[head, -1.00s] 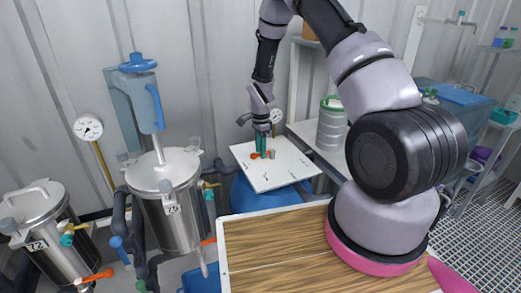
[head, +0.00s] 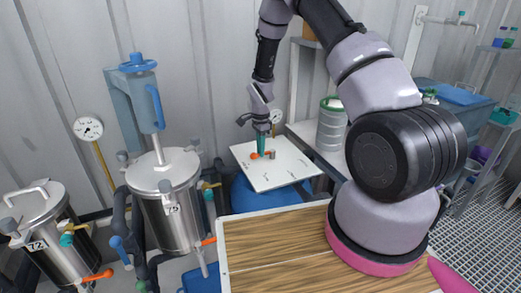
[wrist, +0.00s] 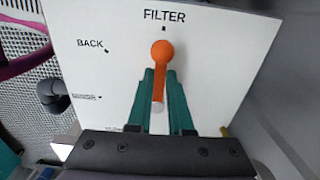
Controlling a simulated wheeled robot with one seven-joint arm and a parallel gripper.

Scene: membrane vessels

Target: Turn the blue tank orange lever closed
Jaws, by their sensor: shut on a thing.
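The blue tank (head: 252,198) stands behind the wooden bench, with a tilted white panel (head: 285,176) on top. The orange lever (head: 255,155) is on this panel. In the wrist view, the lever (wrist: 162,52) has its round hub just below the word FILTER, and its handle points down towards my wrist. My gripper (wrist: 160,78) has its teal fingers on both sides of the handle, shut on it. The gripper also shows in the head view (head: 261,153), reaching down to the panel. A label low on the panel is partly hidden by my gripper.
Steel vessels 75 (head: 178,215) and 72 (head: 45,228) stand to the left, with pipes and other orange levers. A metal canister (head: 330,125) stands on a shelf right of the panel. The panel also reads BACK.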

